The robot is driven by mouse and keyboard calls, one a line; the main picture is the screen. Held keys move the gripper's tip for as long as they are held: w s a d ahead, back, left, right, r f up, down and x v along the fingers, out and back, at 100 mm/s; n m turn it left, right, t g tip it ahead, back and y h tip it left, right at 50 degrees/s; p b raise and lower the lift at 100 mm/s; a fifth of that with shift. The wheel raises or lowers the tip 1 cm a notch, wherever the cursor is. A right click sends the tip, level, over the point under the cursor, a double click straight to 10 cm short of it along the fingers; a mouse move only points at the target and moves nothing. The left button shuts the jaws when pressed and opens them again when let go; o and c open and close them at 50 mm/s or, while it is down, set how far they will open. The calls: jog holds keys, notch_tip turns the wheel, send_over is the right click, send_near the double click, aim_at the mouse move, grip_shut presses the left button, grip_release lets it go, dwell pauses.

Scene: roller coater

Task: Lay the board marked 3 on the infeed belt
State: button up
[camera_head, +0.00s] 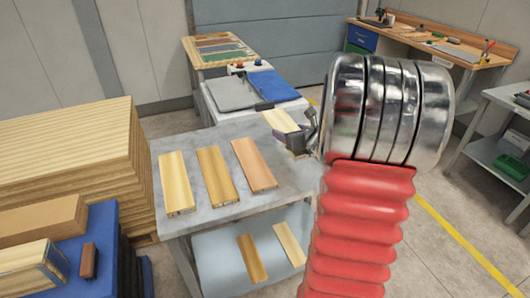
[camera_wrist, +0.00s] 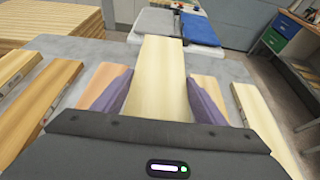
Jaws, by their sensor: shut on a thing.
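My gripper (camera_head: 290,133) is shut on a pale board (camera_head: 279,121), held over the far right end of the grey table (camera_head: 222,135). In the wrist view my gripper (camera_wrist: 160,92) has its purple fingers on both sides of the pale board (camera_wrist: 162,62), which points away toward the machine. No number can be read on it. The white machine (camera_head: 217,115) behind the table has a grey flat surface (camera_head: 232,94) and a blue one (camera_head: 272,85) on top. I cannot tell which is the infeed belt. The held board is apart from both.
On the table lie a yellowish board (camera_head: 176,181), a brown board (camera_head: 216,175) and a pinkish board (camera_head: 254,165). Two boards (camera_head: 251,258) lie on the lower shelf. Stacked wood (camera_head: 70,145) stands left. A workbench (camera_head: 430,45) stands back right; floor is open between.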

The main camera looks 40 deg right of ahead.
send_over(288, 160)
jog(key=shift+a+f, duration=0.1)
jog(key=shift+f, duration=3.05)
jog(key=shift+f, duration=1.85)
jog(key=o, duration=1.3)
jog(key=shift+f, duration=0.1)
